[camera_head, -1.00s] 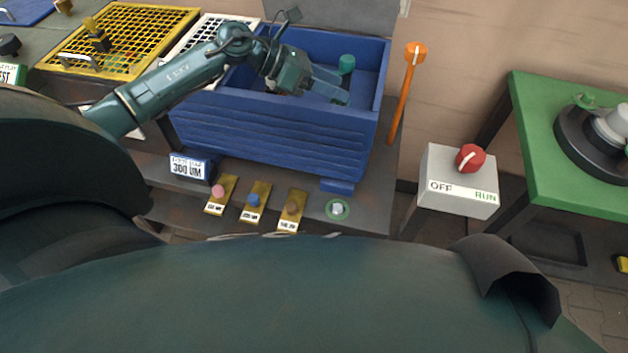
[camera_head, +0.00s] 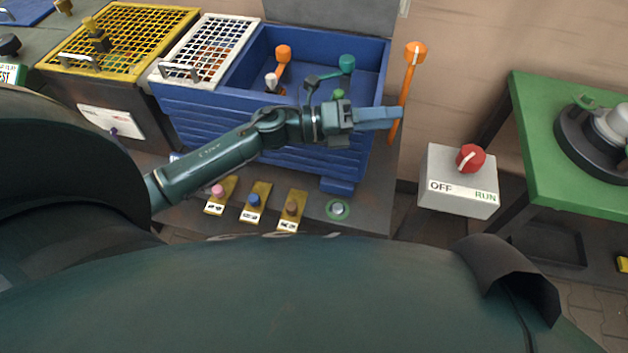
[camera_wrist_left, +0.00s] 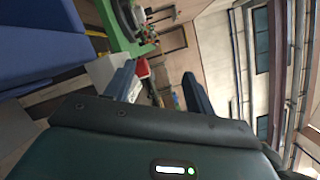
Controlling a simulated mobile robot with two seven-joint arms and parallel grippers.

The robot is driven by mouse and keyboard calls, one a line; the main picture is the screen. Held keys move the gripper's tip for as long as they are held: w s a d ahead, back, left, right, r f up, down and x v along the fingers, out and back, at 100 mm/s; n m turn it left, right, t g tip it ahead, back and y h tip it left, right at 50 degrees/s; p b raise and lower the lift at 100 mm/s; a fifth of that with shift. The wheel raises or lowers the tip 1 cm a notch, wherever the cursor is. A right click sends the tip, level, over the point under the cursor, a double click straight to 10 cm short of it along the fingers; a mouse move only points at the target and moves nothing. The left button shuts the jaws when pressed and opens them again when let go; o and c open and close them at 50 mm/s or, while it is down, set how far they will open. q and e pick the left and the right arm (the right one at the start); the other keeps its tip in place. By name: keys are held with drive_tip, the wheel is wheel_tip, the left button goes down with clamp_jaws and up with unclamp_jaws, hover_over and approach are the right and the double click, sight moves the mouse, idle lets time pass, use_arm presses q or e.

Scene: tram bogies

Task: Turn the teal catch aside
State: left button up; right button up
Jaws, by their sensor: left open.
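My left gripper (camera_head: 396,117) is in front of the bin's right front corner, apart from the catch and nearer the camera. Its fingers point right. It is open and empty; the wrist view shows a gap between its two fingers (camera_wrist_left: 160,88). The catch does not show clearly in the wrist view. My right gripper is not in view.
An orange-knobbed lever (camera_head: 416,50) stands just right of the bin, close to my left fingertips. An orange knob (camera_head: 283,52) and a white-topped piece (camera_head: 271,80) are inside the bin. A grey switch box (camera_head: 455,185) with a red knob (camera_head: 470,158) stands farther right.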

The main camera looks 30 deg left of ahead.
use_arm(q)
drive_tip(key=s+a+f+n+t+y, duration=0.2)
drive_tip(key=s+a+f+n+y, duration=0.2)
drive_tip(key=n, duration=0.7)
drive_tip(key=s+a+f+n+t+y, duration=0.1)
drive_tip(key=s+a+f+n+y, duration=0.2)
drive_tip(key=s+f+n+y, duration=0.3)
drive_tip(key=shift+a+f+n+t, duration=0.4)
drive_tip(key=shift+f+n, duration=0.9)
drive_tip(key=shift+n, duration=1.1)
